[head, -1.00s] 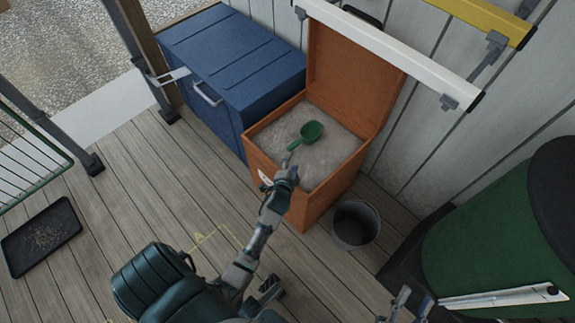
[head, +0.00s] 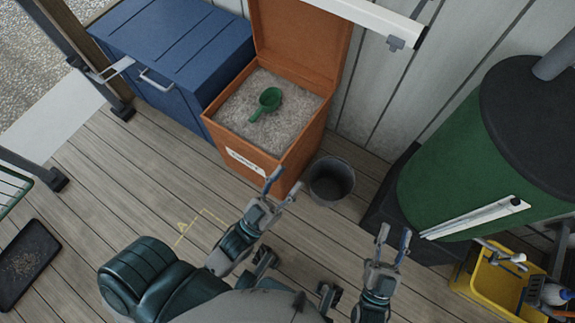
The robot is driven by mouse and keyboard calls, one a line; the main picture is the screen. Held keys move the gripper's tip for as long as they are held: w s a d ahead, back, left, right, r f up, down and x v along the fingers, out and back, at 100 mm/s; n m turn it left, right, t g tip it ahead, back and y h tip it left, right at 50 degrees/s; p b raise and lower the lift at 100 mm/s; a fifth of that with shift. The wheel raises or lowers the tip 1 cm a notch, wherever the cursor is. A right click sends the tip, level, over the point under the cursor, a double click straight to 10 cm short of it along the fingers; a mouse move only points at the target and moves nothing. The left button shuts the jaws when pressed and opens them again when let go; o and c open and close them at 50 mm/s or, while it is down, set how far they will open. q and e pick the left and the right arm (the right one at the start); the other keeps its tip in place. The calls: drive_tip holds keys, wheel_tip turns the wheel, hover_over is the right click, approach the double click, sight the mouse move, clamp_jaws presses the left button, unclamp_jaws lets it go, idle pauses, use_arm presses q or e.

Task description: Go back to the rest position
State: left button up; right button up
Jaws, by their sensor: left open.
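My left gripper (head: 279,187) is open and empty, above the deck in front of the orange box. My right gripper (head: 393,245) is open and empty, further right, in front of the dark base of the green tank. A green scoop (head: 269,98) lies on the grey grit (head: 240,108) inside the open orange box (head: 300,150), apart from both grippers. The box has a white label on its front, partly hidden by a fingertip of my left gripper.
A grey bucket (head: 331,181) stands right of the orange box. A blue chest (head: 175,60) is at its left. A green tank (head: 440,185) and a yellow crate (head: 489,283) are at the right. A black tray (head: 28,264) lies at far left. The deck (head: 120,190) between is clear.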

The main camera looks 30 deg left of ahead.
use_arm(q)
drive_tip(key=shift+a, duration=0.3)
use_arm(e)
drive_tip(key=shift+a, duration=0.3)
